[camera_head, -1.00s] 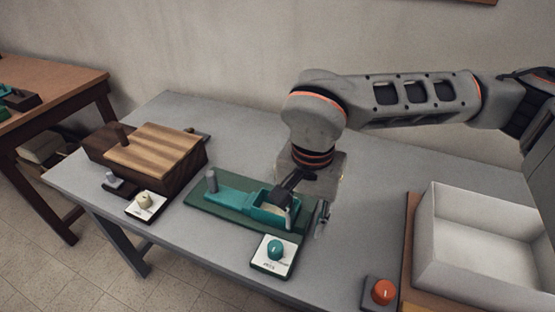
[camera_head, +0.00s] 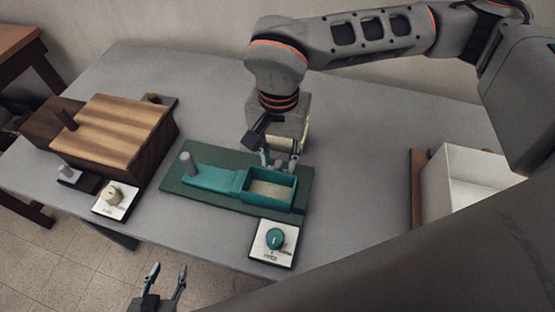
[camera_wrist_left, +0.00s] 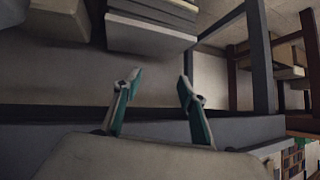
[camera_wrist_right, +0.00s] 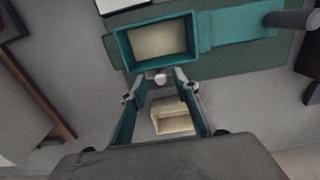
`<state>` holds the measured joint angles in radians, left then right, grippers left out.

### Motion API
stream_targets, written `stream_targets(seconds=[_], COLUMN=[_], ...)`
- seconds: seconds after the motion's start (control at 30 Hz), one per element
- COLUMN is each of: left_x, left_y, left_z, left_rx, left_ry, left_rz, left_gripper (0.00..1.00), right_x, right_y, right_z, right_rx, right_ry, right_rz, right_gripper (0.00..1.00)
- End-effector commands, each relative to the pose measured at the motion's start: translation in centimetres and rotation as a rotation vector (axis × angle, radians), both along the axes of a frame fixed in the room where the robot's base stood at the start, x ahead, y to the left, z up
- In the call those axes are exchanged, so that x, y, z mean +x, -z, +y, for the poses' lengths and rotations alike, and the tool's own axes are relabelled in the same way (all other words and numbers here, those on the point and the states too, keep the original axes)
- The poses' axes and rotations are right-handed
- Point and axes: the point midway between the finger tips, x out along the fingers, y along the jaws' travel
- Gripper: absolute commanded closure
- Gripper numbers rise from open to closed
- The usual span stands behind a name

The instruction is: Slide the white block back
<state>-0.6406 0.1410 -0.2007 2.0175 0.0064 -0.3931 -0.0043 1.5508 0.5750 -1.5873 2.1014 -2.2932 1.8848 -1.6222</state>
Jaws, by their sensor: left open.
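A cream-white block (camera_wrist_right: 173,116) shows between the fingers of my right gripper (camera_wrist_right: 160,88) in the right wrist view. In the head view a pale part of it (camera_head: 303,136) shows behind the fingers of my right gripper (camera_head: 281,158), at the back edge of the teal tray (camera_head: 244,192). The right fingers look spread, with gaps beside the block; contact is not clear. The tray's right compartment has a beige floor and looks empty. My left gripper (camera_head: 166,284) is open and empty, low in front of the table; it also shows in the left wrist view (camera_wrist_left: 160,85).
The teal tray lies on a green board (camera_head: 220,206) with a grey post (camera_head: 188,163). A teal dial (camera_head: 275,237) stands in front. A striped wooden box (camera_head: 125,125) and a cream dial (camera_head: 113,194) are left. A white bin (camera_head: 435,190) is right.

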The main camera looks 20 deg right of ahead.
Motion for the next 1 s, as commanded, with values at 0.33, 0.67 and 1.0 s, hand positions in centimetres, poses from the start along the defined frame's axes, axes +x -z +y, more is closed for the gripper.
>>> stream_targets(seconds=[0.33, 0.67, 1.0], left_x=[1.3, 1.5, 0.4], left_y=[-0.9, -1.0, 0.0], left_z=[0.3, 0.3, 0.2], left_rx=[0.004, 0.004, 0.004], left_ry=[-0.003, -0.003, -0.001], left_rz=[-0.028, -0.032, -0.007], left_gripper=[0.59, 0.59, 0.59], right_x=[0.0, 0.0, 1.8], right_y=[2.3, 2.2, 2.2], right_z=[0.0, 0.0, -1.1], right_rx=[0.0, 0.0, -0.002], right_ry=[0.0, 0.0, 0.005], right_rz=[0.0, -0.001, -0.002], right_gripper=[0.69, 1.0, 1.0])
